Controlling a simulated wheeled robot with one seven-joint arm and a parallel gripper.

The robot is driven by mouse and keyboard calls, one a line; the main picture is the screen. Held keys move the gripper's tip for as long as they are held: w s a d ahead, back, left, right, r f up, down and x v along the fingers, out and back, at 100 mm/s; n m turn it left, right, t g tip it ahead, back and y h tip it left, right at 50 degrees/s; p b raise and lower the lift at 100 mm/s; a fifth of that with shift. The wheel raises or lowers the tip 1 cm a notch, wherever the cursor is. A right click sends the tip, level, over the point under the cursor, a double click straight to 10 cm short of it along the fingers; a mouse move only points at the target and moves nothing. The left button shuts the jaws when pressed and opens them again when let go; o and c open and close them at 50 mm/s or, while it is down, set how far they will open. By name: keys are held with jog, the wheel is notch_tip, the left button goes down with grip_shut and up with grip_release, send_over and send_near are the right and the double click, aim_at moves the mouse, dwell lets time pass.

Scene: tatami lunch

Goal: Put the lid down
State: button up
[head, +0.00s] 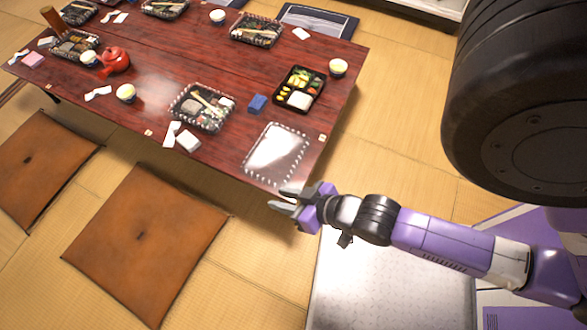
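The clear lid (275,150) with a dotted rim lies flat at the near right corner of the dark red table (150,95). It looks empty and shiny, with no box visible under it. My gripper (279,199) is at the lid's near corner, just off the table edge. Its two grey fingers are spread apart with nothing visible between them. The upper finger overlaps the lid's corner in the picture; I cannot tell whether they touch. An uncovered black lunch box (300,89) with food stands behind the lid.
A white cup (338,67) is near the right edge. A red teapot (115,60) stands farther left. Brown cushions (147,240) lie on the tatami in front.

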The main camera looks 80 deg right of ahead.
jog(key=s+a+r+n+t+y, duration=0.1)
jog(key=s+a+r+n+t, duration=0.1)
jog(key=r, duration=0.6)
jog(key=s+a+r+n+t+y, duration=0.2)
jog(key=a+r, duration=0.3)
jog(key=r, duration=0.4)
jog(key=shift+n+t, duration=0.3)
jog(key=shift+n, duration=0.4)
notch_tip(320, 180, up, 11)
jog(key=p, duration=1.1)
jog(key=shift+f, duration=0.15)
